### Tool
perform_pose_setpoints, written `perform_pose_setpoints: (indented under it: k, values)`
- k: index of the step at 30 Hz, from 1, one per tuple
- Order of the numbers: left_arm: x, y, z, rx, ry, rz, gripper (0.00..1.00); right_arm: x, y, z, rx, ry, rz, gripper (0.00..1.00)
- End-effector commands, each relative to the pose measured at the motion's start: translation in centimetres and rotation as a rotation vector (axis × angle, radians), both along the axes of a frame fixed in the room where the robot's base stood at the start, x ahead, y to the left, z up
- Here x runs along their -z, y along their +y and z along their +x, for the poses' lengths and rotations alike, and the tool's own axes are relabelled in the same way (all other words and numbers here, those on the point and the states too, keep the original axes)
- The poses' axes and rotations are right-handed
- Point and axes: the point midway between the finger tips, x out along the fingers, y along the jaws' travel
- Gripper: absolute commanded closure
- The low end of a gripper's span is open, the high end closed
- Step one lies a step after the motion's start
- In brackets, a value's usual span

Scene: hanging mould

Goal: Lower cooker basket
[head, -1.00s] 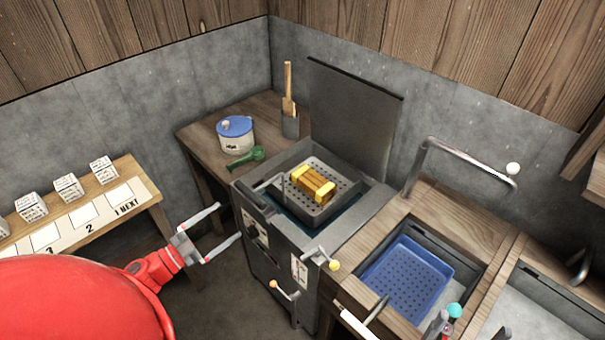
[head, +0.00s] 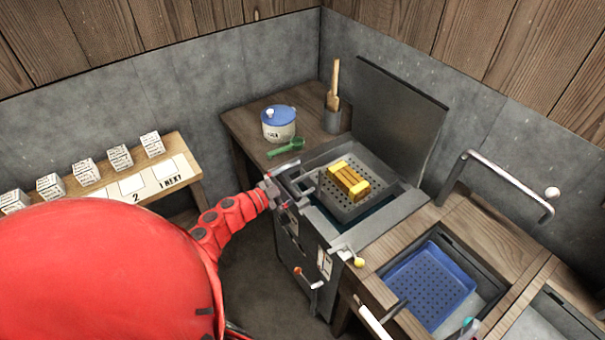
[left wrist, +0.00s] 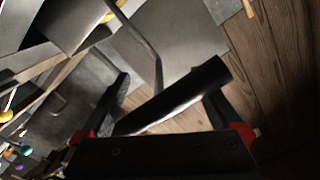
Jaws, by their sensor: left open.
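The cooker basket (head: 334,198), a grey perforated tray, sits in the top opening of the grey cooker (head: 312,232). A yellow-banded wooden mould (head: 349,181) lies in it. The basket's bent grey handle (head: 308,184) stands at its left side. My left gripper (head: 288,184) is open at the cooker's left top edge, beside this handle. In the left wrist view, a dark bar (left wrist: 175,95) crosses the space at the open fingers; a thin bent rod runs up from near it. I cannot tell whether the fingers touch the bar. My right gripper is not in view.
The cooker's lid (head: 398,120) stands open behind. A blue-lidded pot (head: 278,124) and green scoop (head: 287,148) are on the table at left. A blue perforated tray (head: 430,285) lies in the sink at right. A yellow-knobbed lever (head: 358,261) juts from the cooker's front.

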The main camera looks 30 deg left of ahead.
Motion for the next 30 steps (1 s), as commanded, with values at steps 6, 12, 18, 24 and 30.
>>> perform_pose_setpoints:
  k: [6,12,18,24,30]
  values:
    - [0.12,-0.56,1.19,0.0,0.002,-0.002,0.02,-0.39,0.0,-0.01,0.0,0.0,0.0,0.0]
    - [0.15,-0.59,1.23,0.0,0.002,-0.001,0.02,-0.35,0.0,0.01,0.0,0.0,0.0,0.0]
    - [0.13,-0.59,1.23,0.001,0.001,-0.002,0.31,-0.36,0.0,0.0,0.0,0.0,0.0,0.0]
    - [0.13,-0.6,1.21,0.001,0.002,-0.003,0.67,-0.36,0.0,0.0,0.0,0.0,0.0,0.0]
    - [0.12,-0.6,1.21,0.001,0.002,-0.003,1.0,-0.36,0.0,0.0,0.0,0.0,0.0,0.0]
